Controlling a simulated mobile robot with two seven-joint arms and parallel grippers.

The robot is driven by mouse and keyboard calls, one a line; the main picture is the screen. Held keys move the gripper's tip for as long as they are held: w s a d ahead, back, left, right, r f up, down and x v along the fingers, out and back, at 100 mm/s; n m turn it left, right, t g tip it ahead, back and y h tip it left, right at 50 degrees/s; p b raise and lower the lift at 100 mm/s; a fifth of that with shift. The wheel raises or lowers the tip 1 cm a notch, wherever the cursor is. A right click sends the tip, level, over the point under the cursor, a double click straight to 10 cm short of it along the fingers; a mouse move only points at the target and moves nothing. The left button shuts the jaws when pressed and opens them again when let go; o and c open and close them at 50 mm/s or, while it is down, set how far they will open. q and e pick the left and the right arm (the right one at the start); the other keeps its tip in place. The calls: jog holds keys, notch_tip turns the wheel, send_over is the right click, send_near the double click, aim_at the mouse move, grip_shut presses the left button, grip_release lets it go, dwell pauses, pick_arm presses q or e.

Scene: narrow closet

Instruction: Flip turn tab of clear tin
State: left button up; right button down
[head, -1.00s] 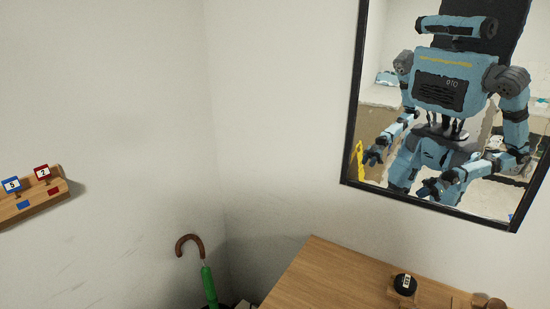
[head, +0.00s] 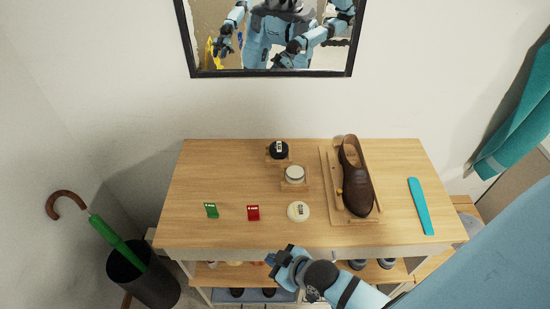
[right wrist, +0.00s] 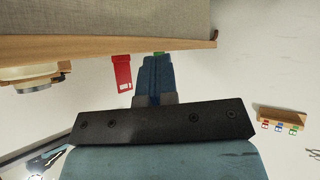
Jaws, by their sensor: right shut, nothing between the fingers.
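A pale round tin (head: 294,174) sits on a small wooden stand near the middle of the table. A black-topped tin (head: 279,150) stands on another wooden stand behind it. I cannot read which one is clear, and no turn tab can be made out. My right gripper (head: 280,257) is shut and empty, just in front of the table's front edge, apart from the tins. Its closed fingers (right wrist: 155,75) show in the right wrist view, with a pale tin (right wrist: 32,87) at the left.
A brown shoe (head: 352,180) on a wooden board and a teal strip (head: 420,206) are at the right. An umbrella stand (head: 143,275) is left; a mirror hangs behind.

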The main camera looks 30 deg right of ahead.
jog(key=w+n+g, duration=0.1)
jog(key=w+n, duration=0.1)
jog(key=w+a+r+n+g+b, duration=0.1)
jog(key=w+n, duration=0.1)
jog(key=w, duration=0.1)
jog(key=w+a+n+g+y+b, duration=0.1)
jog(key=w+n, duration=0.1)
jog(key=shift+w+r, duration=0.2)
jog(key=shift+r, duration=0.1)
jog(key=w+r+n+g, duration=0.1)
jog(key=n, duration=0.1)
jog(key=w+d+r+n+g+b, duration=0.1)
jog(key=n, duration=0.2)
jog(key=w+r+n+g+h+b, duration=0.1)
jog(key=w+n, duration=0.1)
jog(key=shift+d+r, duration=0.15)
jog(key=shift+d, duration=0.1)
jog(key=w+d+r+n+g+h+b, duration=0.1)
jog(key=w+d+r+n+g+h, duration=0.1)
jog(key=w+d+r+n, duration=0.3)
jog(key=w+d+r+n+g+h+b, duration=0.1)
jog(key=w+d+r+n+g, duration=0.1)
jog(key=w+d+r+n, duration=0.3)
jog(key=shift+d+r+n+h, duration=0.5)
jog(key=shift+d+r, duration=1.35)
jog(key=shift+d, duration=1.7)
jog(key=shift+w, duration=0.1)
